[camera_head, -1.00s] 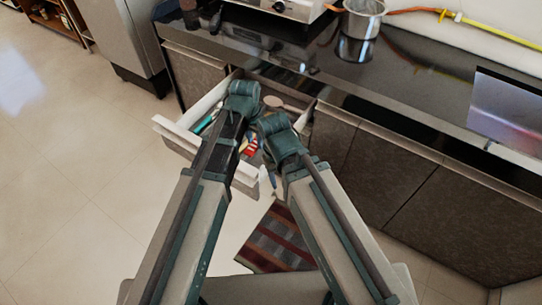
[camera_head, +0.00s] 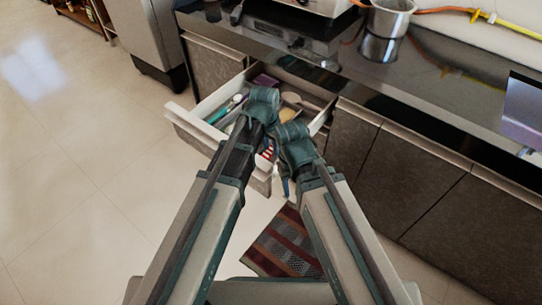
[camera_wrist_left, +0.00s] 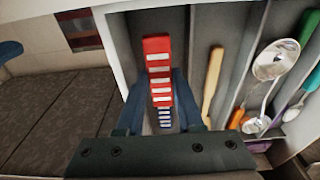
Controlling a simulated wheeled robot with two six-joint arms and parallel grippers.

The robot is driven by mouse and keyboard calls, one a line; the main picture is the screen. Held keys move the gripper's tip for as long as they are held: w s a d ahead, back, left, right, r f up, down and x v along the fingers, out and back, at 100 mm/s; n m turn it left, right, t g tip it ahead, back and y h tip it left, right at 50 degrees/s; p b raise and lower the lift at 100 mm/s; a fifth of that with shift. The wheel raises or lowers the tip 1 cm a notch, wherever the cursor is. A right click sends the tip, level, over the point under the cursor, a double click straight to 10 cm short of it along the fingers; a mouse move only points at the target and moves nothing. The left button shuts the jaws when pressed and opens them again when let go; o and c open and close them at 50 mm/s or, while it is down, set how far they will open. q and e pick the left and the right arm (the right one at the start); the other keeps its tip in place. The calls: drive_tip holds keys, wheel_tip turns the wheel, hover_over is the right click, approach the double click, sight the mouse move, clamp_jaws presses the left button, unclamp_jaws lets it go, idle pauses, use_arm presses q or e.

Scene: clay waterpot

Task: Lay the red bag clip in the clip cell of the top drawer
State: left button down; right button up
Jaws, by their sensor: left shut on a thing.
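The red bag clip (camera_wrist_left: 157,62) has white stripes and sits between the fingers of my left gripper (camera_wrist_left: 160,90), which is shut on it. In the head view the clip (camera_head: 266,151) shows partly beside my left wrist, over the open top drawer (camera_head: 186,122). In the left wrist view it is over a narrow cell (camera_wrist_left: 125,50) between a white wall and a divider. A blue white-striped piece (camera_wrist_left: 165,118) shows below it, between the fingers. Whether the clip touches the cell floor is unclear. My right gripper (camera_head: 285,188) is mostly hidden near the drawer's front right corner.
The neighbouring cells hold a wooden-handled tool (camera_wrist_left: 213,85), metal spoons (camera_wrist_left: 270,65) and coloured utensils. Behind the drawer is the dark counter (camera_head: 330,75) with a metal pot (camera_head: 390,18). A striped rug (camera_head: 285,245) lies on the floor.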

sight(271, 151)
use_arm(q)
drive_tip(key=shift+f+b, duration=1.7)
drive_tip(key=shift+f, duration=0.1)
drive_tip(key=shift+f+b, duration=0.45)
drive_tip(key=shift+f, duration=0.15)
drive_tip(key=shift+s, duration=0.1)
drive_tip(key=c, duration=0.8)
unclamp_jaws()
drive_tip(key=shift+c, duration=0.2)
drive_tip(key=shift+d, duration=0.1)
